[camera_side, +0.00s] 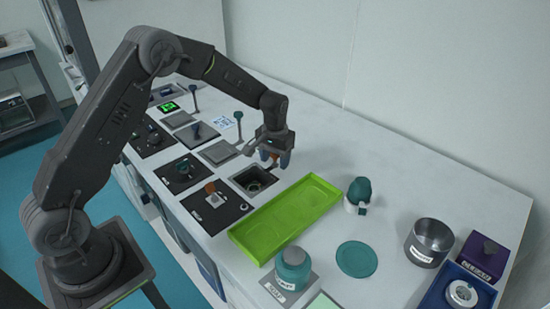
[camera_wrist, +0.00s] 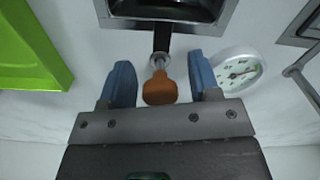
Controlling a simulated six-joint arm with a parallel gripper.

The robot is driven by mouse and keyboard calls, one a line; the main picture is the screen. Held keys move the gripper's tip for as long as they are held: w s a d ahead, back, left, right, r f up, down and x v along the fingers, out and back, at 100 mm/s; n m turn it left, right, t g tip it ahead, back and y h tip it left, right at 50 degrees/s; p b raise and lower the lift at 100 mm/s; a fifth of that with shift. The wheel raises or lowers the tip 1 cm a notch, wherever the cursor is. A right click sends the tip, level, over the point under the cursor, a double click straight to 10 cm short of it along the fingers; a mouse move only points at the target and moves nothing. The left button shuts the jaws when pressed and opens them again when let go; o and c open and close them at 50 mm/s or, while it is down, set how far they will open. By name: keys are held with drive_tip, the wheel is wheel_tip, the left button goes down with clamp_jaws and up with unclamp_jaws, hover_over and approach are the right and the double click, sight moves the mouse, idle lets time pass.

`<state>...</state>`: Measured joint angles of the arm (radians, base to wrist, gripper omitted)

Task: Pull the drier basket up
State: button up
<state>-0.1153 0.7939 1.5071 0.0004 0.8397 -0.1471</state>
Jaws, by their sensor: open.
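The drier basket shows as a dark square tray in a metal-rimmed well (camera_side: 253,179), and its dark inside and front edge show at the top of the wrist view (camera_wrist: 165,12). A short dark arm joins it to an orange knob handle (camera_wrist: 160,90). My gripper (camera_wrist: 159,66) is open, with one blue finger on each side of the handle and a visible gap on both sides. In the side view my gripper (camera_side: 275,161) is low at the well's back right edge. The handle is mostly hidden there.
A green tray (camera_side: 286,216) lies just right of the well. A round white dial (camera_wrist: 238,70) stands close beside my right finger in the wrist view. A black plate with an orange-topped part (camera_side: 210,188) lies left of the well. Bare white table lies behind.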

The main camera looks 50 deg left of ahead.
drive_tip(key=shift+c, duration=0.4)
clamp_jaws()
drive_tip(key=shift+r, duration=0.1)
